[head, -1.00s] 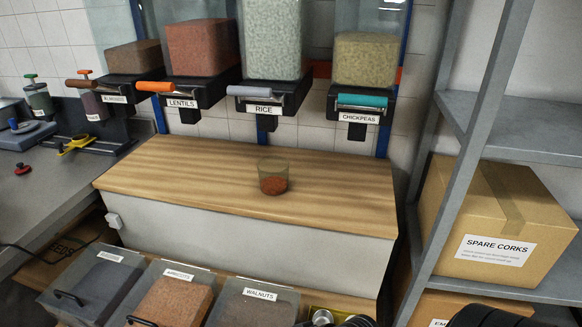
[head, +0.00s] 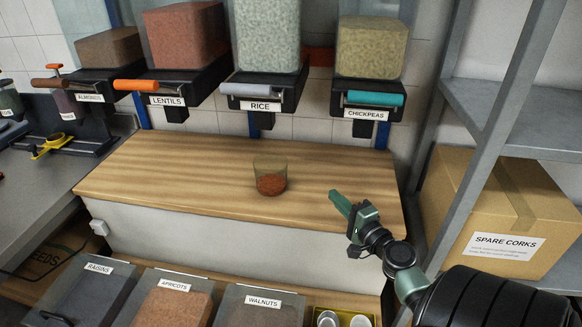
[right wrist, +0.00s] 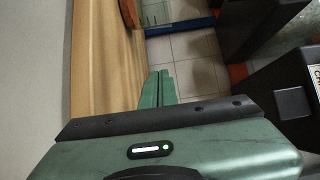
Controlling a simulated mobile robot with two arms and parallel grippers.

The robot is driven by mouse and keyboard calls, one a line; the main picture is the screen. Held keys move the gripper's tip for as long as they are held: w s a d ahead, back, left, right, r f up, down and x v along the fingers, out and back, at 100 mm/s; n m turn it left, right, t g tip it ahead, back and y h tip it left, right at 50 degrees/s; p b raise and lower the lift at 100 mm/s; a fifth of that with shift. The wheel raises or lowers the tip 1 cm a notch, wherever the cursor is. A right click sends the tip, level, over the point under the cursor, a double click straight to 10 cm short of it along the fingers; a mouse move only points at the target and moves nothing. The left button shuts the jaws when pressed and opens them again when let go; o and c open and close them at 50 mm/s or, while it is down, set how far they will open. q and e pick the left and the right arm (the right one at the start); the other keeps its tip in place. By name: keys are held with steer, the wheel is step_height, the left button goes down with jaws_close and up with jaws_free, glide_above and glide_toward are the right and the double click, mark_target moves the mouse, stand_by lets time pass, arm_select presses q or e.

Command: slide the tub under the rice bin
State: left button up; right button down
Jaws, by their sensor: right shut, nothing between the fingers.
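The tub (head: 270,177) is a small clear cup with reddish contents, upright on the wooden counter (head: 160,168). The rice bin (head: 268,40) hangs behind it, with a grey handle (head: 258,90) and a RICE label above the counter. My right gripper (head: 340,203) is shut and empty, over the counter's right part, to the right of the tub and apart from it. In the right wrist view its green fingers (right wrist: 158,88) are together, with the counter (right wrist: 105,60) beside them. My left gripper is not in view.
Lentils (head: 185,45) and chickpeas (head: 370,50) bins flank the rice bin. A grey shelf post (head: 492,130) and a SPARE CORKS box (head: 500,210) stand at the right. Open-front bins, one labelled WALNUTS (head: 260,303), sit below the counter. The counter left of the tub is clear.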

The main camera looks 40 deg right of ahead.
mark_target(271, 175)
steer(key=p+x, duration=0.1)
steer(key=x, duration=1.7)
steer(key=a+p, duration=0.1)
steer(key=a, duration=0.2)
steer(key=shift+w+p, duration=0.2)
steer(key=shift+p, duration=0.2)
steer(key=shift+s+a, duration=0.15)
steer(key=shift+a, duration=0.35)
steer(key=shift+a, duration=0.85)
steer(key=shift+s, duration=0.1)
